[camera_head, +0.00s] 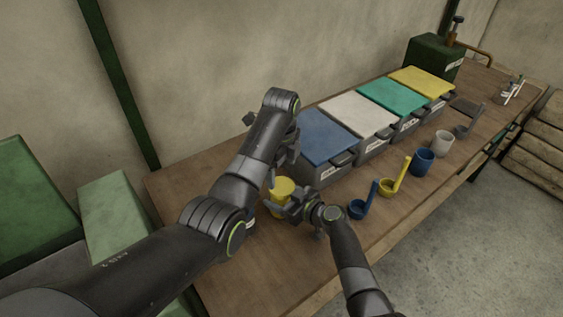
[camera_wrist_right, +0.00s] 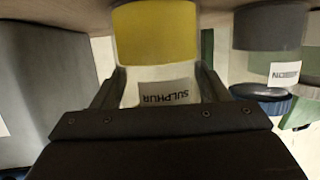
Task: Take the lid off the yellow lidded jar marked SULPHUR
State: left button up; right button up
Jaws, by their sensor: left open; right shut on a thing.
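The yellow jar (camera_head: 283,187) stands near the table's front left part, in front of the blue-lidded bin. My left gripper (camera_head: 281,172) is open just above and behind the jar's yellow top. Its fingertips are partly hidden, and I cannot tell whether they touch the lid.
Bins with blue (camera_head: 322,136), white (camera_head: 357,113), green (camera_head: 392,95) and yellow (camera_head: 421,82) tops line the table's back.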

aim_at(282, 186)
pick_arm(q)
notch_tip(282, 186, down, 6)
jog(key=shift+f, duration=0.1)
dwell(0.4)
jog(key=c, duration=1)
jog(key=n, duration=0.6)
jog(key=shift+n, duration=0.4)
jog(key=o, duration=1.1)
jog(key=shift+r, duration=0.2)
